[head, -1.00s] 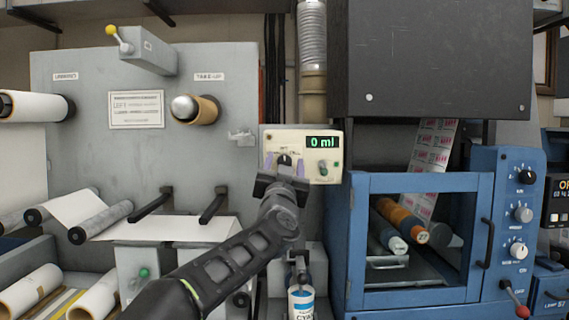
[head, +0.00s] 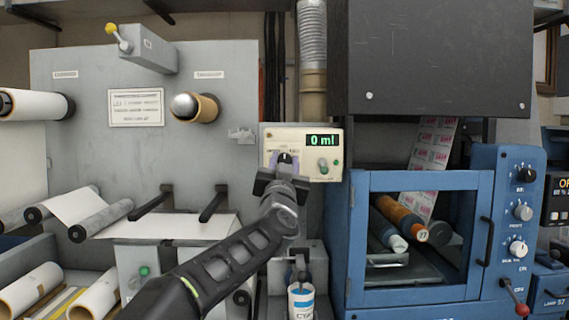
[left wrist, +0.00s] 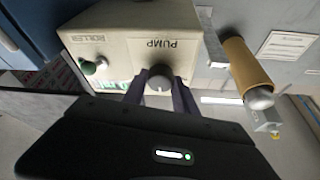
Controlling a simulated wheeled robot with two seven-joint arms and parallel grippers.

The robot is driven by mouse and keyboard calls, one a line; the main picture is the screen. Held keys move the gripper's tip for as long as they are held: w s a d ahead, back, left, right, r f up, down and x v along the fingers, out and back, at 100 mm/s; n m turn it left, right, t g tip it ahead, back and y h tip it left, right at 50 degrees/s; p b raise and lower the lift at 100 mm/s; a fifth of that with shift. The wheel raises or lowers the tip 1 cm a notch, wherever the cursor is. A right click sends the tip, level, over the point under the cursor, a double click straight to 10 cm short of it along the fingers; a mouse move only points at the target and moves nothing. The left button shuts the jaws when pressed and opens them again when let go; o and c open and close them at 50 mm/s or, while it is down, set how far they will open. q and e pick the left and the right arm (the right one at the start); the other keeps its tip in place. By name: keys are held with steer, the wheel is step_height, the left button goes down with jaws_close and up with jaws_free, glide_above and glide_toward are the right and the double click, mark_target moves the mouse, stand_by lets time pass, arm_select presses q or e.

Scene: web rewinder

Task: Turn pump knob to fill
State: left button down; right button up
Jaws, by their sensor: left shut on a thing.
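The cream pump box (head: 302,141) is mounted between the grey panel and the blue press, and its green display reads 0 ml. The dark round pump knob (head: 285,158) is on its left part. In the left wrist view the knob (left wrist: 160,80) sits below the word PUMP, which appears upside down. My left gripper (head: 284,166) is at the box front. In the wrist view its two purple-grey fingers (left wrist: 160,93) are on either side of the knob, shut on it. My right gripper is not in view.
A white and blue container (head: 301,303) stands below. The blue press (head: 355,240) is close on the right. A roll core (head: 208,108) sticks out on the left.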

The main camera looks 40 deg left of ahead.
arm_select(q)
steer(key=shift+r+m+h+p, duration=0.15)
steer(key=shift+m+h+p, duration=0.4)
steer(key=shift+m, duration=0.45)
steer(key=m+h+p, duration=0.2)
steer(key=m, duration=0.2)
steer(key=shift+t, duration=0.4)
steer(key=m+h, duration=0.1)
steer(key=m, duration=0.2)
steer(key=shift+h+p, duration=0.25)
steer(key=shift+p, duration=0.1)
steer(key=shift+m+h, duration=0.4)
steer(key=shift+m, duration=1.1)
steer(key=shift+g, duration=0.3)
steer(key=c, duration=1)
jaws_free()
